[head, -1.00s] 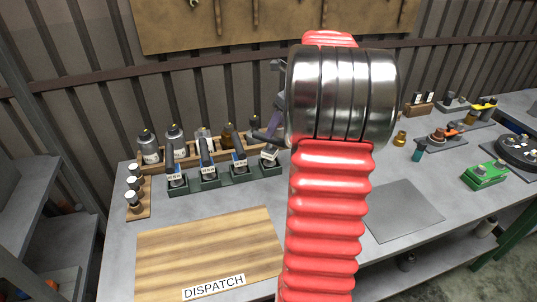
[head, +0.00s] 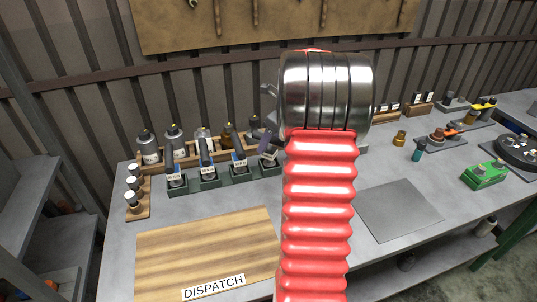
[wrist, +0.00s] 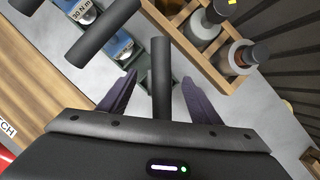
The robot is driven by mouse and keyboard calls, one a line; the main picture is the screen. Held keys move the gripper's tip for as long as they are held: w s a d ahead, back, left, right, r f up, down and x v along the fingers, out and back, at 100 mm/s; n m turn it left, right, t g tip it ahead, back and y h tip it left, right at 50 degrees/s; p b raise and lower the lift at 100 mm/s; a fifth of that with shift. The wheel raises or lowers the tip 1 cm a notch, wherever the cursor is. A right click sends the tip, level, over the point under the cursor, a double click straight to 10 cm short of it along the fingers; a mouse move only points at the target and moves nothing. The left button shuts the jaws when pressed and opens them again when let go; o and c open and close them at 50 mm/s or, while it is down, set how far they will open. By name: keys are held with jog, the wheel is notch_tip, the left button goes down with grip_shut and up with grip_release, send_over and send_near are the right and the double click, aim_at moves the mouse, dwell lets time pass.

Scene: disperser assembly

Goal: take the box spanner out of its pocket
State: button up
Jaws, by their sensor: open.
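A dark green rack (head: 209,183) on the bench holds several black-handled upright tools in a row of pockets, with white labels. In the wrist view, a black cylindrical handle (wrist: 161,72) stands between the two purple fingers of my gripper (wrist: 160,80). I take it to be the box spanner, in the rack's right end pocket; its lower end is hidden. My gripper is open, with a visible gap on each side of the handle. In the head view my arm hides most of the gripper.
Neighbouring black handles (wrist: 103,32) stand close on the left. A wooden bottle rack (wrist: 195,52) stands close behind. The wooden DISPATCH board (head: 205,250) lies in front, and a bare grey mat (head: 398,210) lies to the right.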

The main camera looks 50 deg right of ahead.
jog(key=shift+f, duration=0.1)
jog(key=shift+x, duration=2.5)
jog(key=shift+w, duration=0.1)
jog(key=shift+c, duration=0.5)
grip_shut()
